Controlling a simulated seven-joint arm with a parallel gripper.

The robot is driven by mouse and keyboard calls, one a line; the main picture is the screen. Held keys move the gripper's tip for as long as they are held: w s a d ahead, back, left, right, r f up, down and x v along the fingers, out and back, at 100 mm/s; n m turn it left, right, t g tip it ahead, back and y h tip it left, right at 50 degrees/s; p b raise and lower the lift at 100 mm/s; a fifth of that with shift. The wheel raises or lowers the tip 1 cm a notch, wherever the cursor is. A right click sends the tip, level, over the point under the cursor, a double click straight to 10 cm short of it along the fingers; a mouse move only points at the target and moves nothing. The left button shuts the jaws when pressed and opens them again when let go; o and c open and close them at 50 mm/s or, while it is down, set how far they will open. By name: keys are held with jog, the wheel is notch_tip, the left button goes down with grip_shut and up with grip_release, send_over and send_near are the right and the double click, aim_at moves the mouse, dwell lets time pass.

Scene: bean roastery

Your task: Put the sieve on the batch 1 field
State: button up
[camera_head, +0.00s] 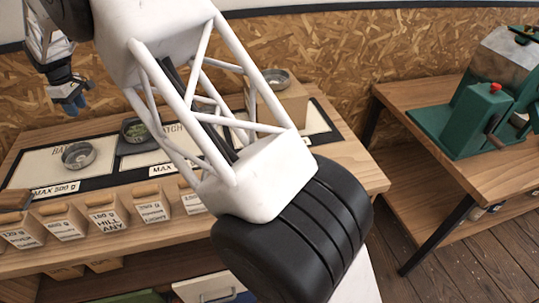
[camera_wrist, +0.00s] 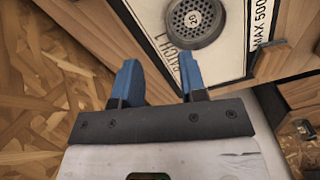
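A round metal dish with a perforated, numbered bottom, which looks like a sieve (camera_head: 78,155), lies on the pale left field (camera_head: 40,169), marked batch 1. The sieve also shows in the wrist view (camera_wrist: 195,20), on the batch 1 field (camera_wrist: 237,60). My gripper (camera_head: 70,103) has blue fingers and is at the upper left in the head view, above and apart from the sieve. In the wrist view my gripper (camera_wrist: 158,63) is open with nothing between its fingers. A third (camera_head: 276,78) sits on a wooden block.
Several labelled wooden blocks (camera_head: 107,213) line the table's front edge. My white and black arm covers much of the right field in the head view. A green machine (camera_head: 478,118) stands on a separate table at right. Chipboard wall (camera_head: 330,58) closes the back.

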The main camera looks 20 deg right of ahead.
jog(key=s+d+r+m, duration=0.25)
jog(key=d+r, duration=0.25)
jog(key=d, duration=0.4)
jog(key=s+d+r+m, duration=0.1)
jog(key=s+d+r, duration=0.3)
jog(key=d, duration=0.6)
jog(key=s+d+r+m, duration=0.1)
jog(key=s+d+r, duration=0.1)
jog(key=s+d, duration=0.3)
jog(key=s+d+r+m+t, duration=0.1)
jog(key=s+d+r+m, duration=0.15)
jog(key=d, duration=0.45)
jog(key=s+d+r, duration=0.3)
jog(key=s+d, duration=0.1)
jog(key=d, duration=0.2)
jog(key=s+d+f+m, duration=0.2)
jog(key=s+d, duration=0.4)
jog(key=s, duration=0.4)
jog(key=s+d+f+m+t, duration=0.1)
jog(key=s+d+f+m, duration=0.1)
jog(key=s+d, duration=0.5)
jog(key=s+d+f+m, duration=0.3)
jog(key=s+d, duration=0.4)
jog(key=s, duration=0.8)
jog(key=shift+s+d+m+t, duration=0.2)
jog(key=shift+s+m+t, duration=0.1)
jog(key=shift+m, duration=0.2)
